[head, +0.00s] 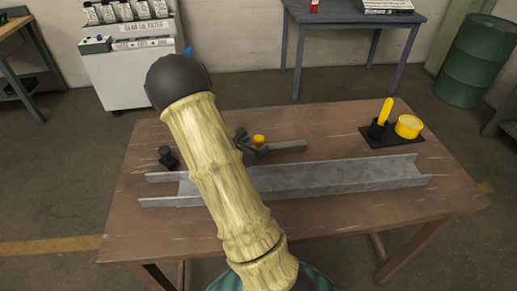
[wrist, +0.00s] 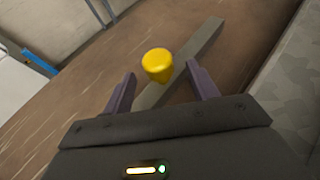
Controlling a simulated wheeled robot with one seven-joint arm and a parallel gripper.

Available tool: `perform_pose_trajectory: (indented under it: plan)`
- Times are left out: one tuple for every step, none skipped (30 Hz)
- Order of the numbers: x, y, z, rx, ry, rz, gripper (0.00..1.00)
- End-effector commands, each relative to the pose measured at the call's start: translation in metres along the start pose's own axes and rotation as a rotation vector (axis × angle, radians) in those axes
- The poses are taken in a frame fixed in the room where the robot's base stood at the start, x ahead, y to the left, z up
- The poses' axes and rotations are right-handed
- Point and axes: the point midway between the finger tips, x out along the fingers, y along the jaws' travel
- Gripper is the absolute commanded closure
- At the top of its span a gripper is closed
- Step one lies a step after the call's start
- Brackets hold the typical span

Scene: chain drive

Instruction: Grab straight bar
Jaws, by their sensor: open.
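The straight bar (head: 287,146) is a flat grey strip lying on the brown table behind a long metal channel. A yellow knob (head: 258,140) shows at its left part, and it also shows in the wrist view (wrist: 157,65). In the wrist view the bar (wrist: 200,45) runs diagonally from between my fingers to the upper right. My gripper (wrist: 161,70) is open, with a finger on each side of the bar and knob. I cannot tell how far the fingertips are above the table. In the head view my arm and gripper (head: 247,147) hide the bar's left end.
The grey metal channel (head: 330,178) lies along the table's (head: 310,222) front, close to my gripper's right in the wrist view. A dark block (head: 168,157) stands at left.

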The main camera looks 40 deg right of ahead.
Motion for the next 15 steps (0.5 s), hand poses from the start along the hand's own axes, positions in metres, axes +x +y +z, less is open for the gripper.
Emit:
perform_pose_trajectory:
  plan:
    - [0.008,-0.001,0.004,0.001,0.0,-0.005,0.41]
    - [0.013,-0.001,0.005,0.001,0.001,-0.005,0.41]
    - [0.019,0.0,0.004,0.001,0.001,-0.004,0.41]
    - [0.023,-0.001,0.003,0.001,0.001,-0.004,0.41]
    - [0.026,0.0,0.003,0.0,0.001,-0.003,0.41]
    - [0.029,0.0,0.003,-0.001,0.001,-0.002,0.41]
    - [0.031,0.0,0.003,0.0,0.001,-0.001,0.41]
    - [0.032,0.0,0.003,0.0,0.001,-0.001,0.41]
    - [0.033,0.0,0.002,0.0,0.001,-0.001,0.41]
    - [0.033,0.0,0.002,0.0,0.001,-0.001,0.41]
    - [0.033,0.0,0.002,0.0,0.001,0.0,0.41]
    - [0.033,0.0,0.002,0.0,0.001,0.0,0.41]
    - [0.033,0.0,0.002,0.0,0.001,0.0,0.41]
    - [0.033,0.0,0.002,0.0,0.0,0.0,0.41]
    - [0.032,0.0,0.002,0.0,0.0,0.0,0.41]
